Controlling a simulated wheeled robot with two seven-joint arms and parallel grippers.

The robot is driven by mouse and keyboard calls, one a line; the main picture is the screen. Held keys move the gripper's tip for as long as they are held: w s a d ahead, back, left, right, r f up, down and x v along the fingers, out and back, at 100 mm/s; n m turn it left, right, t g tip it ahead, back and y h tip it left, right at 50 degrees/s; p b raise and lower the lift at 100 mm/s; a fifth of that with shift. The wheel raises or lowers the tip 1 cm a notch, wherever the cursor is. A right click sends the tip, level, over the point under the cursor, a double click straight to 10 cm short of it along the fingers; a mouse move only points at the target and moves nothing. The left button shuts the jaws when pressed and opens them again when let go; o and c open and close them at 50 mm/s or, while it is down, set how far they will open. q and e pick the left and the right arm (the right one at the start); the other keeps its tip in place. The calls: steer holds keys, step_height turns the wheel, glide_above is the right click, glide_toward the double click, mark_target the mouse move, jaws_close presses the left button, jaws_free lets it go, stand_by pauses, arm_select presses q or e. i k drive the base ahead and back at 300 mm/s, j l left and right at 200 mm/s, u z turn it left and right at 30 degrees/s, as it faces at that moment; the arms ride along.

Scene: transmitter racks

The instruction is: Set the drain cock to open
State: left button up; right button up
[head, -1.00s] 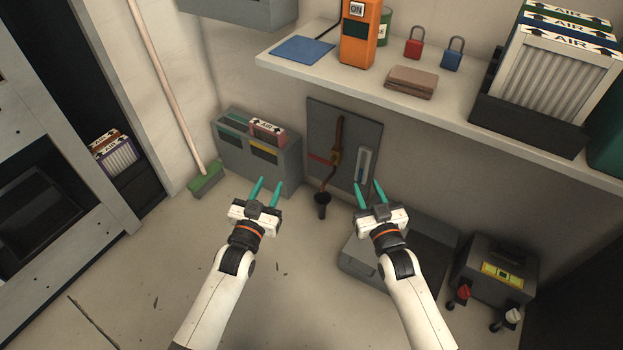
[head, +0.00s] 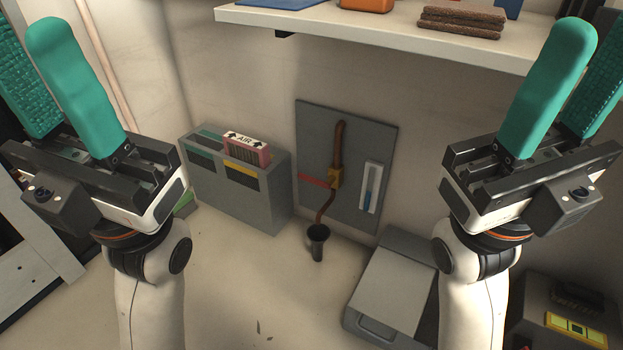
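The drain cock (head: 336,179) is a small brass valve body on a copper pipe (head: 339,145), mounted on a grey wall panel (head: 367,130). Its red lever (head: 314,181) points left, across the pipe. The pipe's lower end bends down to a dark drain cup (head: 318,240) at the floor. My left gripper (head: 50,85) is raised at the upper left, its teal fingers apart and empty. My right gripper (head: 575,85) is raised at the upper right, also with fingers apart and empty. Neither touches the valve.
A sight gauge (head: 370,187) with blue liquid sits right of the valve. A grey bin (head: 245,195) holding an air filter (head: 246,148) stands left. A grey lidded box (head: 395,285) is on the floor at right. The shelf (head: 400,32) overhangs above. Space before the panel is clear.

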mark_target(327, 185)
steer(key=i+l+z, duration=0.15)
steer(key=z, duration=0.25)
steer(key=i+l+z, duration=0.1)
steer(key=i+z, duration=0.15)
steer(key=z, duration=0.2)
